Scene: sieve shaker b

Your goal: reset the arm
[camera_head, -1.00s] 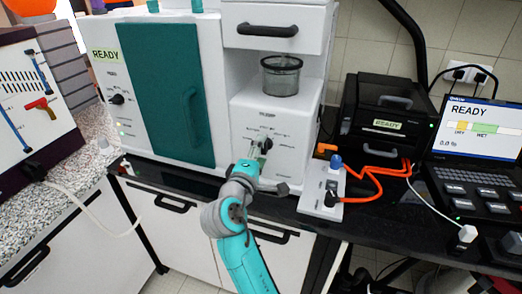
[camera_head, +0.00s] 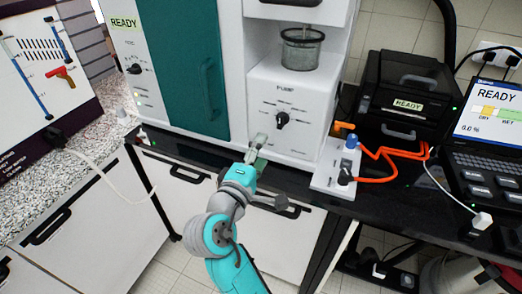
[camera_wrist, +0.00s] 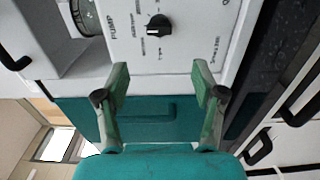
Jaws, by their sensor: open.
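My arm is teal and grey and rises from the bottom of the head view. My gripper (camera_head: 256,148) is in front of the white machine's lower panel, below and to the left of the black pump knob (camera_head: 282,120). In the wrist view my gripper (camera_wrist: 160,85) shows two green fingers spread wide apart with nothing between them. The pump knob also shows in the wrist view (camera_wrist: 160,25), beyond the fingertips and apart from them.
A sieve cup (camera_head: 301,50) sits above the knob panel. A switch box (camera_head: 335,165) with orange cables stands right of my gripper on the black bench. A black unit (camera_head: 405,95) and a laptop (camera_head: 490,125) are farther right. Open floor lies in front of the cabinets.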

